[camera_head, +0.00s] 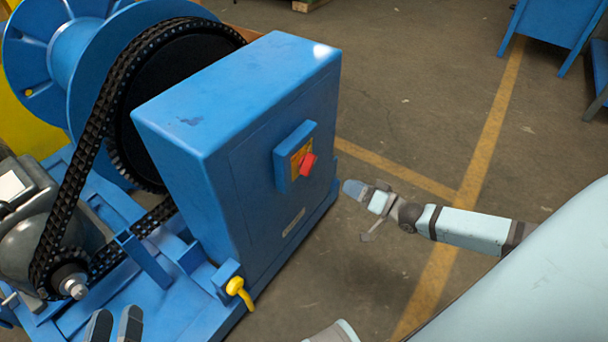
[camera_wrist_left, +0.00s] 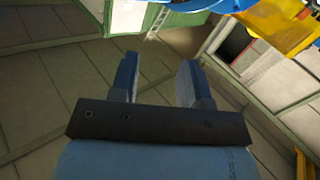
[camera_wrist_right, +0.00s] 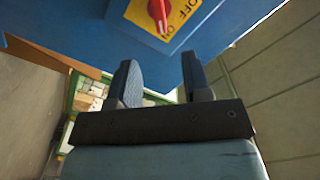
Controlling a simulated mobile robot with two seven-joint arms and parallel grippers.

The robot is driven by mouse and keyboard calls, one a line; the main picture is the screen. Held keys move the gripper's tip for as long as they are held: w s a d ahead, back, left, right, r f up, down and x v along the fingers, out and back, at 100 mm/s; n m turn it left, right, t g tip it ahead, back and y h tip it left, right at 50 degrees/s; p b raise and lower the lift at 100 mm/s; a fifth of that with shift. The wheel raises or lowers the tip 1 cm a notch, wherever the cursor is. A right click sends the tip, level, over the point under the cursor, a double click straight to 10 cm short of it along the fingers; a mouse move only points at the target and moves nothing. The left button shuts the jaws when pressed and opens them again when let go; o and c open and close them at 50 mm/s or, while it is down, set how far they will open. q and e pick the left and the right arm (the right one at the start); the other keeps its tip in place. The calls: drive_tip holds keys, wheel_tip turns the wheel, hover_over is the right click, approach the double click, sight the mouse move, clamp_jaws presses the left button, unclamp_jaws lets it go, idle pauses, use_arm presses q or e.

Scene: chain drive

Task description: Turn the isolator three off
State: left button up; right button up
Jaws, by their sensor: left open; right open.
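The isolator is a red rotary knob (camera_head: 307,164) on a yellow plate (camera_head: 299,160) in a blue housing on the side of a large blue cabinet (camera_head: 250,130). In the right wrist view, the red knob (camera_wrist_right: 158,10) shows at the top, beside OFF and ON lettering. A white mark at its lower end is near ON. My right gripper (camera_head: 360,210) is open and empty, to the right of the knob and apart from it. Its fingers (camera_wrist_right: 158,75) sit below the knob in the right wrist view. My left gripper (camera_head: 114,324) is open and empty at the bottom left.
A black chain (camera_head: 95,135) runs over sprockets left of the cabinet, beside a blue drum (camera_head: 75,50) and grey motor (camera_head: 35,205). A yellow handle (camera_head: 238,288) sticks out at the cabinet's lower corner.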

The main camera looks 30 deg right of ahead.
sight(311, 168)
use_arm(q)
drive_tip(key=shift+s+d+r+t+h+b, duration=0.1)
drive_tip(key=shift+d+r+t+h+b, duration=0.35)
drive_tip(key=shift+r+b, duration=0.4)
drive_tip(key=shift+d+r+t+h+b, duration=0.25)
drive_tip(key=shift+d+r+h+b, duration=0.25)
drive_tip(key=shift+b, duration=0.55)
use_arm(e)
drive_tip(key=shift+x, duration=6.9)
drive_tip(key=shift+w+d, duration=0.1)
drive_tip(key=shift+d, duration=0.1)
clamp_jaws()
